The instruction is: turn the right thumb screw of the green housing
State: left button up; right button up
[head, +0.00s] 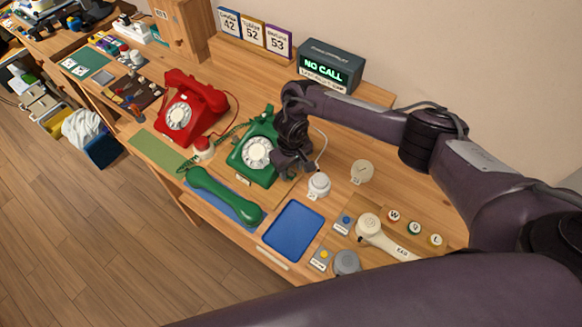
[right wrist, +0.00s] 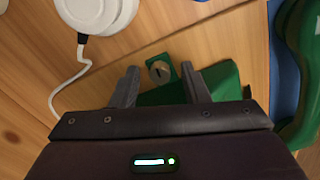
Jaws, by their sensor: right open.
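The green housing (head: 247,165) is a dial phone with a white dial, standing mid-table. In the right wrist view a green part of it (right wrist: 222,82) lies beyond my right gripper, partly hidden. A round grey slotted thumb screw (right wrist: 160,71) sits on a small green tab there. My right gripper (right wrist: 159,70) is open, its two fingertips on either side of the screw with gaps visible; the height between them is hard to judge. In the head view my right gripper (head: 290,172) is at the housing's right side and hides the screw. My left gripper is not in view.
The green handset (head: 225,196) lies in front of the housing on a blue mat. A white round device (head: 319,184) with a cable stands to the right; in the wrist view it is at upper left (right wrist: 97,12). A red phone (head: 190,107) stands to the left.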

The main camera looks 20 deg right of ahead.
grip_shut()
jog(key=n, duration=0.6)
jog(key=shift+n, duration=0.3)
jog(key=n+b, duration=0.1)
jog(key=n, duration=0.4)
jog(key=shift+n+b, duration=0.3)
jog(key=shift+b, duration=0.05)
jog(key=n+b, duration=0.2)
jog(key=n, duration=0.4)
dwell(0.4)
